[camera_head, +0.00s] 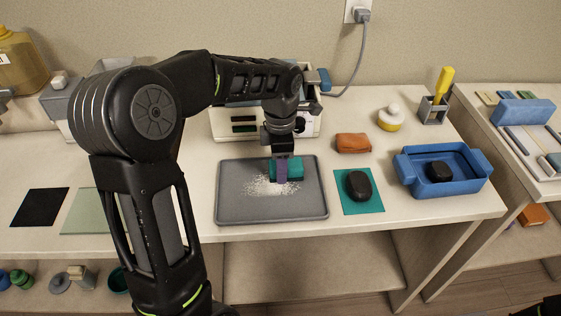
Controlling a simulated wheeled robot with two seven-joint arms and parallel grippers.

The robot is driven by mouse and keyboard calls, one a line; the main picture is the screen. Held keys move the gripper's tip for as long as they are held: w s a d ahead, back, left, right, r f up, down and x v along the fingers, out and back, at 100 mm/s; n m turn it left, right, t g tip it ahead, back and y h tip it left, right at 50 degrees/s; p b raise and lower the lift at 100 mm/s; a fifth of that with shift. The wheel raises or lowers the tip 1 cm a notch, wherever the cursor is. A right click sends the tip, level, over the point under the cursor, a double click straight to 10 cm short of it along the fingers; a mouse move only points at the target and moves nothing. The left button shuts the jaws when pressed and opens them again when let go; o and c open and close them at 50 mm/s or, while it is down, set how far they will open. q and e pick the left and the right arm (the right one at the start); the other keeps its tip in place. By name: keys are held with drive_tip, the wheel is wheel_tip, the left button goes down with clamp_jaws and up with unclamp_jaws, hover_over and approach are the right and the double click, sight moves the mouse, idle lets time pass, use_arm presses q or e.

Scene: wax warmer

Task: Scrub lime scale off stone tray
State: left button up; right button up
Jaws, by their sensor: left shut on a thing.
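The grey stone tray (240,208) lies flat on the counter near the middle of the camera_head view. A white, speckled patch of lime scale (257,187) covers part of its centre. My left gripper (282,172) comes down over the tray and is shut on a teal block-like scrubber (295,168). The scrubber is over the upper right edge of the white patch; I cannot tell whether it touches the tray. The gripper hides part of it. My right gripper is not in view; only a small dark part shows at the bottom right corner.
Right of the tray, a black stone-like object (358,186) rests on a teal mat (362,206). A blue tub (455,186) with a dark object stands further right. A brown block (353,143) lies behind. A white appliance (222,122) stands behind the tray.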

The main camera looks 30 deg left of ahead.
sight(281, 209)
use_arm(q)
drive_tip(key=shift+s+d+b, duration=0.25)
drive_tip(key=shift+s+d, duration=0.35)
drive_tip(key=shift+s, duration=0.35)
drive_tip(key=shift+s+d+b, duration=0.25)
drive_tip(key=shift+s+d, duration=0.35)
drive_tip(key=shift+s, duration=0.3)
drive_tip(key=shift+s+d+b, duration=0.4)
drive_tip(key=shift+s+d, duration=0.35)
drive_tip(key=shift+s, duration=0.35)
drive_tip(key=shift+s+d+f, duration=0.1)
drive_tip(key=shift+s+d, duration=0.35)
drive_tip(key=shift+s, duration=0.25)
drive_tip(key=shift+s+d, duration=0.45)
drive_tip(key=shift+s, duration=0.25)
